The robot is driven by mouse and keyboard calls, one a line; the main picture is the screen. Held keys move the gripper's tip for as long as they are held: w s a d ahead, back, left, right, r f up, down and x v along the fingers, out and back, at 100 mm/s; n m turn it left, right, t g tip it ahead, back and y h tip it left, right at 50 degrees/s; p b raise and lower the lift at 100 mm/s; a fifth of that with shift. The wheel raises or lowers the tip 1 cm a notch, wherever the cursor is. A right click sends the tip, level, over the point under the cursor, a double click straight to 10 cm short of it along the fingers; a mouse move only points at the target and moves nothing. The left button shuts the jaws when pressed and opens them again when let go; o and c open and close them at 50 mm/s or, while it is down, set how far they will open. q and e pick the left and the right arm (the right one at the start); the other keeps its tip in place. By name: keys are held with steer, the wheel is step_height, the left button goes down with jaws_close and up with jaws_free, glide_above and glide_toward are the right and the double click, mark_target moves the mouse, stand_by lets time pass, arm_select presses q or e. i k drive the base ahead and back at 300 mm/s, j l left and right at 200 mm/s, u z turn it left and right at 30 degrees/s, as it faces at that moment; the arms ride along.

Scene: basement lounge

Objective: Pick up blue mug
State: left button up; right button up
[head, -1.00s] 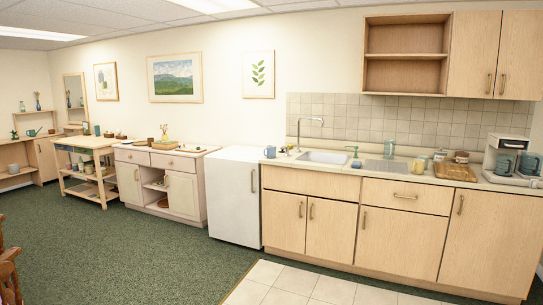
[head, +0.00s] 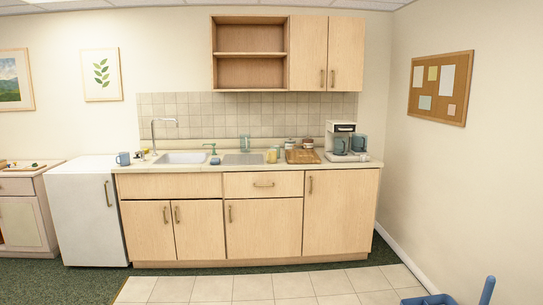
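A blue mug (head: 123,158) stands upright at the left end of the kitchen counter (head: 140,168), left of the sink (head: 182,158), near the white fridge. Other bluish vessels, perhaps mugs, stand at the coffee maker (head: 342,138) on the right end of the counter: one (head: 341,146) in the machine and one (head: 359,143) beside it. Neither of my grippers shows in the head view, and the mug on the left is apart from everything that could hold it.
A low white fridge (head: 85,212) stands left of the counter. A wooden board (head: 302,157), jars and a faucet (head: 157,130) are on the counter. A blue object (head: 440,300) with an upright handle is on the floor at bottom right. Tiled floor (head: 245,288) before the cabinets is clear.

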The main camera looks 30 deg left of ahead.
mark_target(124, 157)
steer(key=u, duration=1.8)
steer(key=i+l, duration=0.3)
steer(key=i, duration=0.6)
steer(key=i+l+z, duration=0.15)
steer(key=i+l, duration=0.15)
steer(key=i, duration=0.55)
steer(key=i+l, duration=0.15)
steer(key=i, duration=0.75)
steer(key=i+l+z, duration=0.15)
steer(key=i, duration=0.75)
